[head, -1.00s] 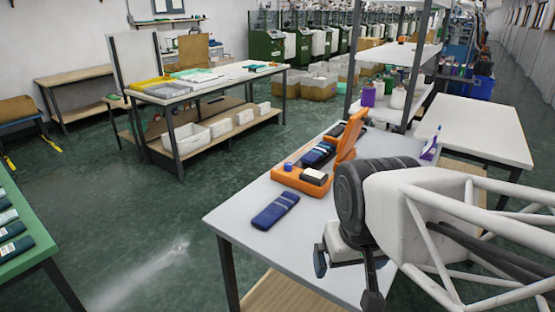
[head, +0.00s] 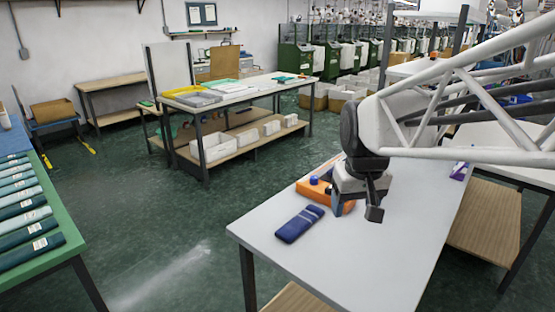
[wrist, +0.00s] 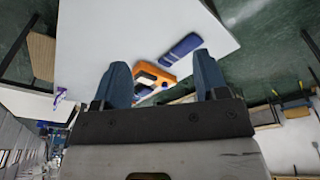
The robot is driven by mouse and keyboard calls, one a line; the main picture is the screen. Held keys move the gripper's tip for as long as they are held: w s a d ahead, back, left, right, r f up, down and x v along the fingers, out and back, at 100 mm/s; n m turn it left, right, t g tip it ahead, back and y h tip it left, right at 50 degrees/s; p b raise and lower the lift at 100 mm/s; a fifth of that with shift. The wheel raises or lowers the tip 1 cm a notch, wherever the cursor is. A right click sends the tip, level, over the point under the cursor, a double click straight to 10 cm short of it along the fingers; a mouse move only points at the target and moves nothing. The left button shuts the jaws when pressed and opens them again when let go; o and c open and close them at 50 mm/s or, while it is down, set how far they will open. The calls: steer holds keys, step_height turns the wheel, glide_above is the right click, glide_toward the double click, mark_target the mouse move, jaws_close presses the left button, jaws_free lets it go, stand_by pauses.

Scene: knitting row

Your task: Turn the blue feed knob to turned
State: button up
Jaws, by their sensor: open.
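The blue feed knob (head: 314,180) stands on the left end of an orange device (head: 306,191) on the white table. My gripper (head: 355,210) is in front of the device and hides most of it in the head view. The gripper is open and empty, its jaws apart from the knob, which lies to its left. In the wrist view the two blue fingers (wrist: 163,80) are spread, with part of the orange device (wrist: 150,70) showing between them. I cannot clearly make out the knob there.
A folded navy cloth (head: 299,224) lies on the white table (head: 375,262), left of my gripper. The table's front is clear. A green table with several rolled textiles (head: 35,220) stands at the left. A workbench (head: 235,90) with trays stands behind.

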steer(key=w+n, duration=0.1)
steer(key=w, duration=1.5)
steer(key=n+g, duration=0.2)
steer(key=n, duration=0.1)
glide_above(314, 177)
step_height(314, 177, down, 19)
steer(key=shift+f, duration=0.1)
steer(key=shift+f, duration=3.9)
